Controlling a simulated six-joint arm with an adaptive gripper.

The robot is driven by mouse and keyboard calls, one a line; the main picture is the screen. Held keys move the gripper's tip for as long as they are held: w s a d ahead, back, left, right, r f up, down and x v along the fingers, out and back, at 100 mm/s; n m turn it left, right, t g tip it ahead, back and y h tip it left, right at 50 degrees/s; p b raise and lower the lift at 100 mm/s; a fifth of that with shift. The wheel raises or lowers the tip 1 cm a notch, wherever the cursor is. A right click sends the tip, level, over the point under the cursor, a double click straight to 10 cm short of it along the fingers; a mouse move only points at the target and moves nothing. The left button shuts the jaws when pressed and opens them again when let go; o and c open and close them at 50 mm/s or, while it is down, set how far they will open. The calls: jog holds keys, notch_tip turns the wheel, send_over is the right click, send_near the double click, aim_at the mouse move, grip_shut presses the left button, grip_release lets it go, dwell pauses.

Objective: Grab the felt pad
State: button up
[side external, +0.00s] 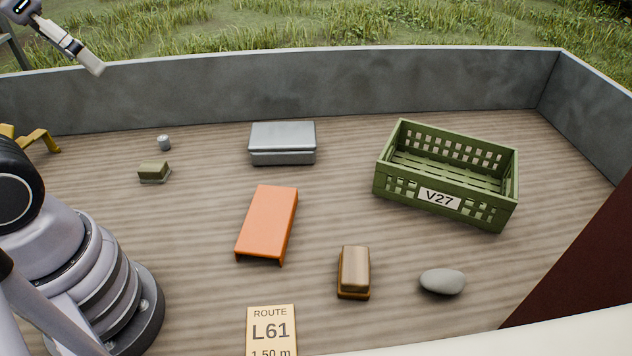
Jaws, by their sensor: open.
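No object is plainly recognisable as the felt pad. Two small blocks could be it, and I cannot tell which. One is a small olive-green block (154,171) with a paler base, lying at the left of the deck. The other is a brown block (354,271) with a rounded top and a darker base, at the front middle. My gripper (88,62) shows at the top left, raised at the height of the rear wall's top edge. It is open, holds nothing visible and is clear of both blocks. Part of it is cut off by the frame's edge.
An orange channel-shaped piece (268,221) lies mid-deck. A grey metal box (283,143) is behind it. A green crate (445,213) labelled V27 stands right. A grey stone (442,281), small metal cylinder (164,142) and L61 sign (271,330) also show. Grey walls (300,85) bound the deck.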

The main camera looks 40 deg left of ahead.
jog(key=w+a+f+m+g+y, duration=0.3)
jog(key=w+a+f+g, duration=0.2)
jog(key=w+f, duration=0.4)
jog(key=w+a+f+m+g+y, duration=0.25)
jog(key=w+a+f+g, duration=0.3)
jog(key=w, duration=0.45)
jog(key=m+g+y, duration=0.3)
jog(key=m+y, duration=0.2)
send_near(164, 167)
jog(key=x, duration=0.6)
jog(key=shift+s+f, duration=0.15)
jog(key=shift+f, duration=0.05)
jog(key=shift+x, duration=2.95)
jog(key=shift+r, duration=0.2)
jog(key=c, duration=1.2)
